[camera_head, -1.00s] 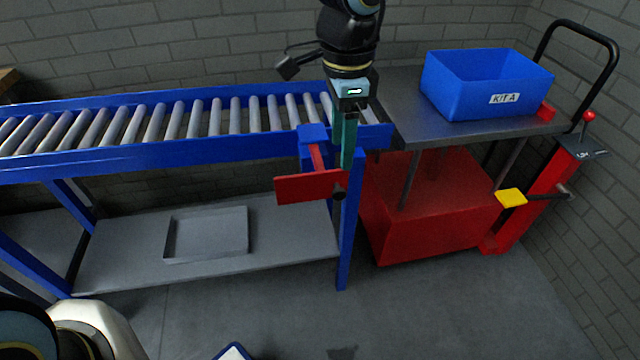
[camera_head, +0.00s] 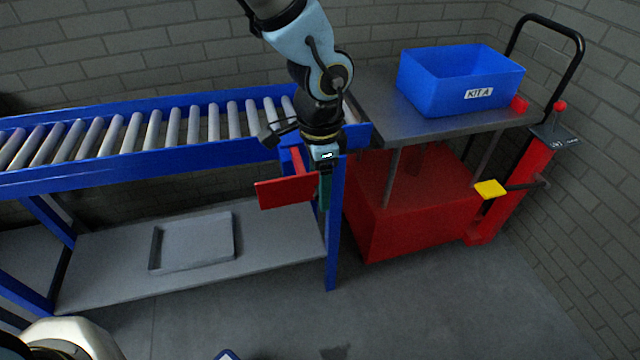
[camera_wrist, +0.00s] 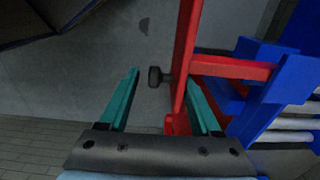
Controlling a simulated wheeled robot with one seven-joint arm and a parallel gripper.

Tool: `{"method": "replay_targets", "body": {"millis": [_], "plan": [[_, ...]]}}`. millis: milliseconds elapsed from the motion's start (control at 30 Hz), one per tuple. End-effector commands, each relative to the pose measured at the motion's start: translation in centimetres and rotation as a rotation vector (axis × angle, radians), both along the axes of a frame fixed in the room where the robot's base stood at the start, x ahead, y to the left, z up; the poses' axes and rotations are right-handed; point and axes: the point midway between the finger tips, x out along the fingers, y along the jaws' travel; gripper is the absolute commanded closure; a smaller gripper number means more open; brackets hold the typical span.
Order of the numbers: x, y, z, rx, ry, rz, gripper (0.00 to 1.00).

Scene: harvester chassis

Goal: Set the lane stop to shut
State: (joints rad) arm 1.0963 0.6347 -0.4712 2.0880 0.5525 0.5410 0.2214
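The lane stop is a red plate (camera_head: 286,193) on a red arm, mounted on a blue block at the right end of the roller conveyor. The plate hangs below the conveyor's blue rail. In the wrist view the red plate (camera_wrist: 185,60) runs from top to bottom, with a black knob (camera_wrist: 158,76) on its left face. My gripper (camera_head: 323,205) is at the plate's right end, pointing down. Its teal fingers (camera_wrist: 162,76) are open, with the knob and plate edge between them. The plate is close to the right finger; I cannot tell whether they touch.
The roller conveyor (camera_head: 150,130) stands on blue legs, with a grey tray (camera_head: 195,242) on its lower shelf. On the right a cart (camera_head: 400,125) carries a blue KIT A bin (camera_head: 460,85). A red post with a yellow-ended lever (camera_head: 489,190) stands beside it.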

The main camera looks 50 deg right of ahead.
Motion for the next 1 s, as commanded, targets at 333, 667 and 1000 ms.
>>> {"method": "replay_targets", "body": {"millis": [333,667,1000], "plan": [[0.0,0.0,0.03,0.0,0.0,0.0,0.74],[-0.01,-0.01,0.05,0.0,0.0,0.0,1.0],[0.01,-0.02,0.07,0.0,0.0,0.0,1.0]]}}
